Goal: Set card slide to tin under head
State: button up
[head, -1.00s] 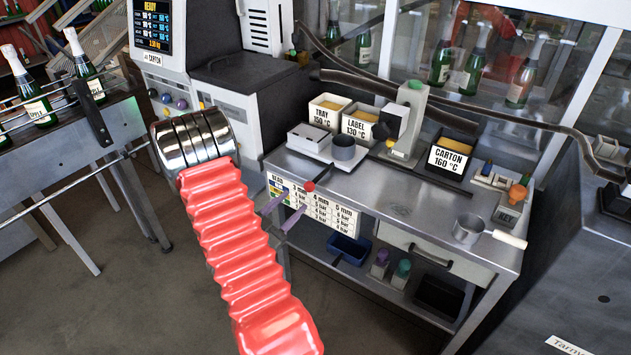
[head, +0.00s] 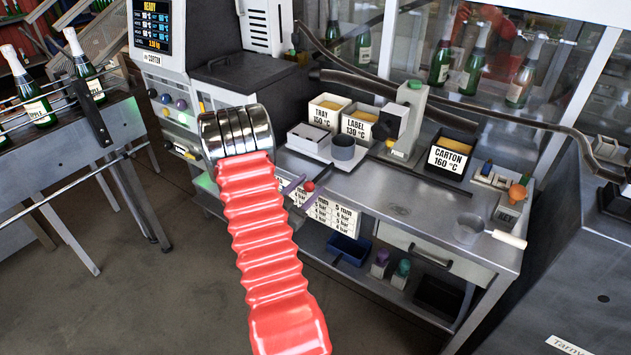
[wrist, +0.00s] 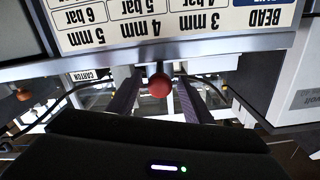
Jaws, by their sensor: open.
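A red round knob (head: 309,186) sticks out at the bench's front edge, by the white BEAD card (head: 333,213) with its rows of mm and bar values. In the wrist view the knob (wrist: 159,85) shows between my two purple fingers, below the upside-down card (wrist: 170,20). My gripper (head: 300,195) is open there; I cannot tell whether a finger touches the knob. Labelled tins stand behind: TRAY (head: 324,115), LABEL (head: 356,127) and CARTON (head: 450,160). A black-and-white head (head: 390,123) on a pale stand (head: 411,125) is beside LABEL; which tin is under it is unclear.
A grey cup (head: 343,149) stands on a white plate near the bench's left end. A metal pot (head: 468,229) with a pale handle sits at the right front. Blue bin (head: 349,248) and bottles occupy the lower shelf. The bench middle is clear.

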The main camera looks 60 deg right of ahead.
aim_at(316, 178)
jog(key=shift+s+d, duration=0.2)
jog(key=shift+d, duration=0.9)
jog(key=shift+s+d, duration=0.15)
jog(key=shift+d, duration=0.9)
grip_shut()
